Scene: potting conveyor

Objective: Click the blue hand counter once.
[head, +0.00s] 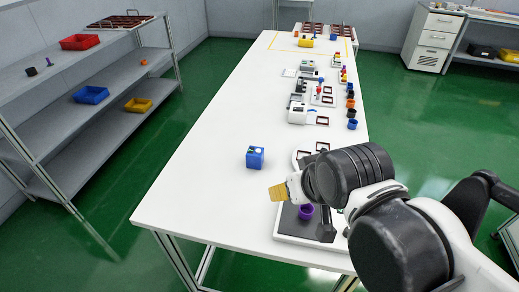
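A purple cup (305,211) stands on a dark-topped board (288,226) below my gripper. Small devices and blue, black and orange cups (351,113) line the table's right side. The table left of the blue box is clear. A grey shelf (110,110) stands at left.

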